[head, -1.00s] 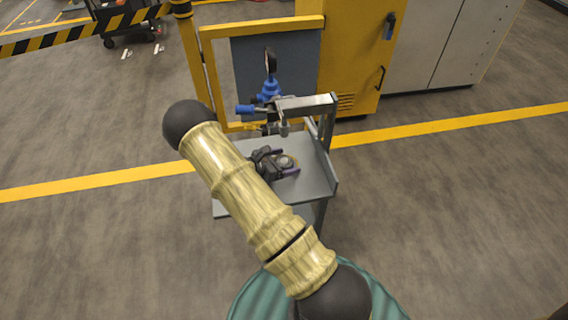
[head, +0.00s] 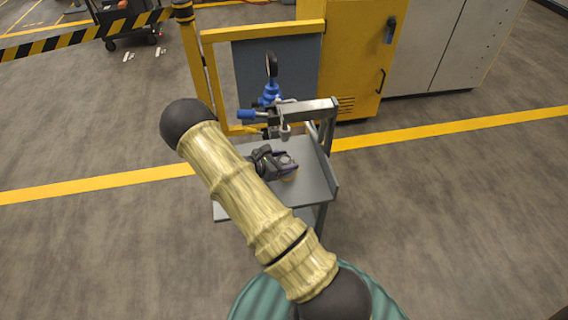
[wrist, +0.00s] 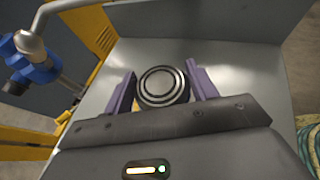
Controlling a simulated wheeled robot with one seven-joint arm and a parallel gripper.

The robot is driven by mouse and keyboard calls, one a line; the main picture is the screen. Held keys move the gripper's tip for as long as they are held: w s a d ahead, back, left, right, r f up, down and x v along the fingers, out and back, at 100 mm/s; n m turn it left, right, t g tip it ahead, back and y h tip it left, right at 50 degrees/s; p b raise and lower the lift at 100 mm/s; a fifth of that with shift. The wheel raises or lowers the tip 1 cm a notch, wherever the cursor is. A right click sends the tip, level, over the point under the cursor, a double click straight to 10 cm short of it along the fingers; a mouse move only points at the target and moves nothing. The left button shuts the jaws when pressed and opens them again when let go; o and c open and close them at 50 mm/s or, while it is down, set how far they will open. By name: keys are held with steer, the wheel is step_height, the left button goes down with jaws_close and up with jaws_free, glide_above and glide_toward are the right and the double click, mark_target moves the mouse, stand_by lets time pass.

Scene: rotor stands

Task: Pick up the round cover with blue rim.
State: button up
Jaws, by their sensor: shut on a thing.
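A round grey cover (wrist: 161,86) with dark concentric rings sits between the two purple fingers of my gripper (wrist: 161,84) in the wrist view. A tan-orange sliver shows at its lower left edge; I see no blue rim on it. In the head view my gripper (head: 287,163) is shut on the cover, low over the grey table. A tan edge shows just below the fingers there. I cannot tell whether the cover still touches the table. Its near side is hidden by the gripper body.
The grey table (head: 313,185) has a raised right edge and a metal frame (head: 305,108) with a blue-handled press (head: 270,92) at the back. A yellow guard and cabinet (head: 355,60) stand behind. Bare table lies around the gripper.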

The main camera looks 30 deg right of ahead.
mark_target(284, 160)
step_height(284, 160, up, 8)
steer(key=shift+f+p, duration=0.1)
steer(key=shift+p, duration=0.75)
steer(key=shift+a, duration=0.1)
steer(key=s+a+n+t+y, duration=0.1)
steer(key=s+a+n+t, duration=0.2)
steer(key=a, duration=0.5)
steer(key=s+a+f+n+t+y, duration=0.1)
steer(key=s+a+n+t, duration=0.2)
steer(key=a, duration=0.5)
steer(key=shift+t+y, duration=0.4)
steer(key=shift+a+n, duration=0.1)
steer(key=shift+n, duration=0.2)
